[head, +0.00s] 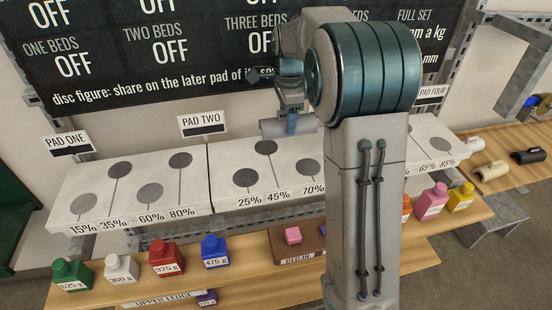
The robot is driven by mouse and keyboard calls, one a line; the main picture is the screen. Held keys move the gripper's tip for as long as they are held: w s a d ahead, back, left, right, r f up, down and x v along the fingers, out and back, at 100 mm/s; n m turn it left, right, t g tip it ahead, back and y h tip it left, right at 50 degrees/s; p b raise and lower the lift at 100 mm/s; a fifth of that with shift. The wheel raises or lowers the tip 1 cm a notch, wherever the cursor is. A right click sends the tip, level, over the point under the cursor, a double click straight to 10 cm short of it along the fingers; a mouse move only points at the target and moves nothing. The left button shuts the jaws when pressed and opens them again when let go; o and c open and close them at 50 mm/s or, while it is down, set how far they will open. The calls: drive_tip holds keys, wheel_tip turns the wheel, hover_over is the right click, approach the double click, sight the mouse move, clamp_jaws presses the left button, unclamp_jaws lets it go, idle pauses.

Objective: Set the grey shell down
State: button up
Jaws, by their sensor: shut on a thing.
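The grey shell (272,128) is a short half-round piece above the pad two board (225,185), near its back edge. My gripper (291,122) is shut on it from above. I cannot tell whether the shell touches the board. Dark discs on stems mark the pad two board, one (266,147) just below the shell.
The pad one board (80,215) is at left. Weights, including a blue one (214,252) and a red one (165,258), stand on the front shelf.

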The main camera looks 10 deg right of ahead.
wheel_tip(320, 180, down, 10)
drive_tip(key=shift+s+r+p, duration=0.1)
drive_tip(key=shift+p, duration=0.4)
drive_tip(key=o, duration=1)
